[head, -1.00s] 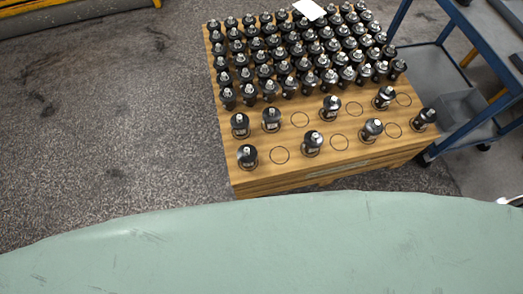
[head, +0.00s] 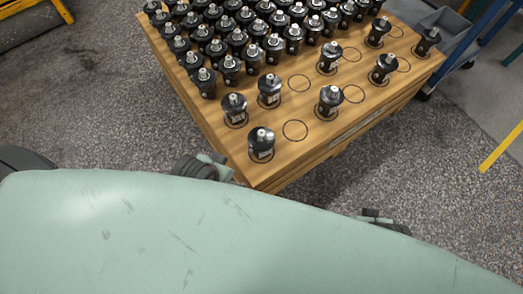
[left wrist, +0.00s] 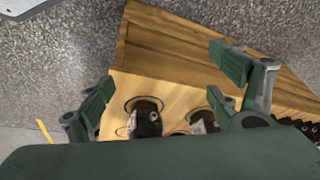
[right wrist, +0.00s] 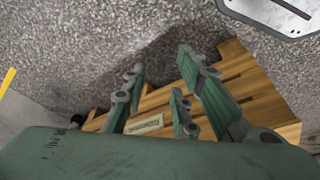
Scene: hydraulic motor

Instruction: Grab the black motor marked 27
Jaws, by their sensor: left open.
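Several black motors with silver tops stand upright on a wooden crate; the number 27 cannot be read on any. The nearest motor (head: 261,143) stands at the crate's near corner, with another motor (head: 331,100) to its right. My left gripper (head: 205,166) shows only in part beside that corner. My right gripper (head: 384,222) is mostly hidden in the head view. In the right wrist view its fingers (right wrist: 158,82) are apart and empty, near the crate's side.
The wooden crate (head: 345,142) has several empty marked circles among its front motors, and dense motor rows behind. A blue cart with a grey bin (head: 455,45) stands at the right. Bare grey floor (head: 90,110) lies left of the crate.

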